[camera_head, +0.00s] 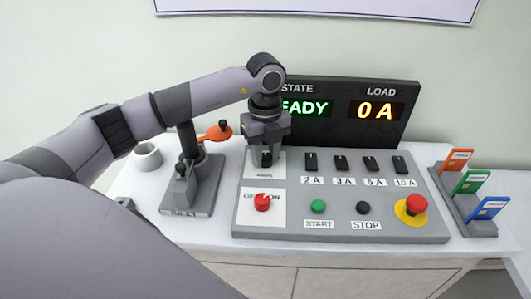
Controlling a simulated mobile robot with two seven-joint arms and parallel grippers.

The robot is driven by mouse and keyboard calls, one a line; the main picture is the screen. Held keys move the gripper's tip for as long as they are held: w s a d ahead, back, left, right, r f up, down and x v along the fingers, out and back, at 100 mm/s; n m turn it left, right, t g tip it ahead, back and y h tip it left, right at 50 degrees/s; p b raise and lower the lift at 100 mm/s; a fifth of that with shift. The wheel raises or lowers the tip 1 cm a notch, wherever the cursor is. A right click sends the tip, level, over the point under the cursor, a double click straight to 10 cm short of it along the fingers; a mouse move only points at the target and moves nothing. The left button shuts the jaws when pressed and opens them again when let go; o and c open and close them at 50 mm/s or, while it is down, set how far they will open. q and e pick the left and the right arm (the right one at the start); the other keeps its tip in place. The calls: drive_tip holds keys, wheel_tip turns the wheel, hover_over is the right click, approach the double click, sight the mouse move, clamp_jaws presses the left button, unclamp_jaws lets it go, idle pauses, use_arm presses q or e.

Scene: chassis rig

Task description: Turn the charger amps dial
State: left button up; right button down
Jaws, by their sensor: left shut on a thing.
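My left gripper (267,157) points down over the upper left part of the grey control panel (400,234). It is shut on a small dark knob, the amps dial (267,160), above a white plate with a small label. The gripper hides most of the dial, so its pointer position cannot be read. Behind the panel a black display (345,128) shows green letters ending in "EADY" under STATE and "0 A" under LOAD; my arm covers its left end. My right gripper is not in view.
A red OFF/ON knob (262,202), green START button (318,206), black STOP button (363,208) and red emergency button (416,204) are on the panel. Several black switches line its back. An orange-handled lever (218,132) stands left; coloured cards (470,182) stand right.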

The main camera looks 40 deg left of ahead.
sight(266, 156)
use_arm(q)
drive_tip(key=shift+m, duration=0.6)
drive_tip(key=o, duration=1)
drive_tip(key=shift+o, duration=0.2)
drive_tip(key=shift+r+b, duration=0.3)
drive_tip(key=shift+r, duration=3.35)
